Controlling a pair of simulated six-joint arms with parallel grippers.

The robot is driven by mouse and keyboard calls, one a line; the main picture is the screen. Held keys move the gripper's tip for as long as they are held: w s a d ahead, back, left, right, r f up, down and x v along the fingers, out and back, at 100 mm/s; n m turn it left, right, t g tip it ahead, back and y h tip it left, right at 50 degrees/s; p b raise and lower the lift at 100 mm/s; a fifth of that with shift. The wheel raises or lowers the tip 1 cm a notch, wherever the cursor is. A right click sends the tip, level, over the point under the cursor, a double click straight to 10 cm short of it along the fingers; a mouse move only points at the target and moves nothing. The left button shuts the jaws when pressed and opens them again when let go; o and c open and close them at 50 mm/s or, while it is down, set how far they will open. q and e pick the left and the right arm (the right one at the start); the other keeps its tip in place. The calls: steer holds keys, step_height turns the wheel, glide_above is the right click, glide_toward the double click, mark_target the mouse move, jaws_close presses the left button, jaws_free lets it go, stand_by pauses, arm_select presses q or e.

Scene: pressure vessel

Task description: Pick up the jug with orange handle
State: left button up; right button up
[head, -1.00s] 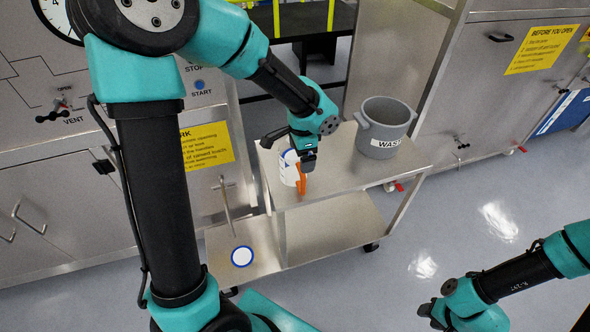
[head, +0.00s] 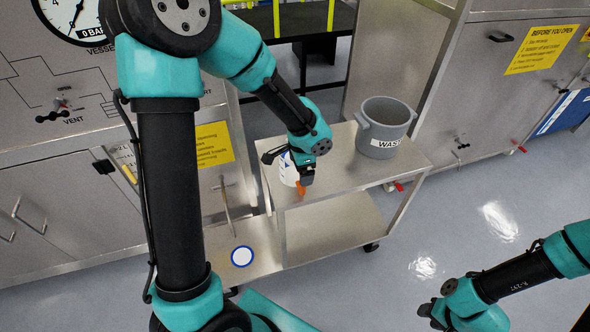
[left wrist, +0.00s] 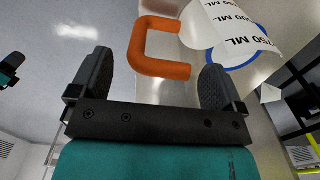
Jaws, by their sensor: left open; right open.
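The jug (head: 287,172) is white with an orange handle (head: 301,188) and stands on the top shelf of the steel cart, near its left end. My left gripper (head: 306,180) is right above the handle and hides part of the jug. In the left wrist view my left gripper (left wrist: 160,85) is open, and the orange handle (left wrist: 160,65) lies between and just beyond its fingers. The jug's white body with "750 ML" print and a blue rim (left wrist: 225,30) shows to the upper right there. My right gripper (head: 432,313) is at the lower right, away from the jug, open and empty.
A grey waste bucket (head: 385,128) stands on the cart's top shelf (head: 345,180), right of the jug. A white disc with a blue ring (head: 242,256) lies on the lower shelf. Steel cabinets flank the cart.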

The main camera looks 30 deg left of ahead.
arm_select(q)
steer(key=shift+c, duration=0.4)
steer(key=c, duration=1.2)
steer(key=shift+r, duration=0.1)
